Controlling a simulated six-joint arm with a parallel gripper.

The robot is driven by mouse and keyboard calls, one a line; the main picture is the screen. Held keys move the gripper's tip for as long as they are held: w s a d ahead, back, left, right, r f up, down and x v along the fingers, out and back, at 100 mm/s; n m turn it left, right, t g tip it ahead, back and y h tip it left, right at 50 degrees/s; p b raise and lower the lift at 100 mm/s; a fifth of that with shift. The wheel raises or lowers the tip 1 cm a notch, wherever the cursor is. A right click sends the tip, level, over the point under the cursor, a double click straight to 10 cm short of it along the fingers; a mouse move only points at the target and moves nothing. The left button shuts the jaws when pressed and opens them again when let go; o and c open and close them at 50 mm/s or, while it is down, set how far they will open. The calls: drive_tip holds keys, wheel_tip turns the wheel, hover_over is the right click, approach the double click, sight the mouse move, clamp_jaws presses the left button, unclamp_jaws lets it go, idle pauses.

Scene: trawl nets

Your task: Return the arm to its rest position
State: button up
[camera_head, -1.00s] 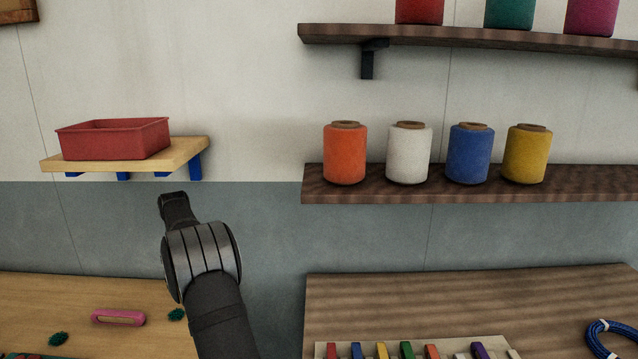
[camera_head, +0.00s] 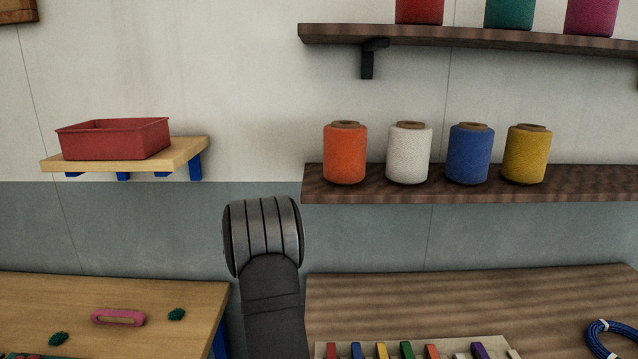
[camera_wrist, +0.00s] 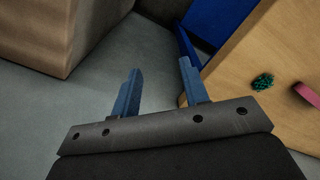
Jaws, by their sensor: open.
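My gripper (camera_wrist: 158,90) shows in the wrist view with its two blue fingers apart and nothing between them. It hangs over grey floor, with a light wooden table (camera_wrist: 285,40) to its right and a brown wooden block-like piece of furniture at the upper left. In the head view my arm rises in the gap between the two tables, and my gripper is hidden there behind my own arm link.
The left table (camera_head: 185,300) holds a pink tool (camera_head: 118,317) and green twine bits (camera_head: 176,314). A red bin (camera_head: 115,138) sits on a small wall shelf. Spools, including an orange one (camera_head: 345,153), stand on the right shelf. A blue coil (camera_head: 608,340) lies on the right table (camera_head: 480,300).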

drive_tip(key=s+d+m, duration=0.1)
drive_tip(key=d+m, duration=0.1)
drive_tip(key=d, duration=0.3)
drive_tip(key=s+d+f+m, duration=0.1)
drive_tip(key=s+d+m, duration=0.1)
drive_tip(key=d, duration=0.4)
drive_tip(key=s+d+f+m, duration=0.1)
drive_tip(key=d+m, duration=0.1)
drive_tip(key=d, duration=0.3)
drive_tip(key=shift+s+d, duration=0.15)
drive_tip(key=shift+s, duration=0.15)
drive_tip(key=s+d+m, duration=0.1)
drive_tip(key=d+m, duration=0.3)
drive_tip(key=d, duration=0.1)
drive_tip(key=s+d+m, duration=0.1)
drive_tip(key=d, duration=0.1)
drive_tip(key=shift+s+d+r+m, duration=0.25)
drive_tip(key=shift+s+m, duration=0.1)
drive_tip(key=shift+m, duration=0.05)
drive_tip(key=d, duration=0.2)
drive_tip(key=s+d, duration=0.1)
drive_tip(key=shift+d+r, duration=0.3)
drive_tip(key=shift+d, duration=0.1)
drive_tip(key=shift+s+d+r, duration=0.15)
drive_tip(key=shift+s+d, duration=0.05)
drive_tip(key=shift+d, duration=0.55)
drive_tip(key=shift+o, duration=1.4)
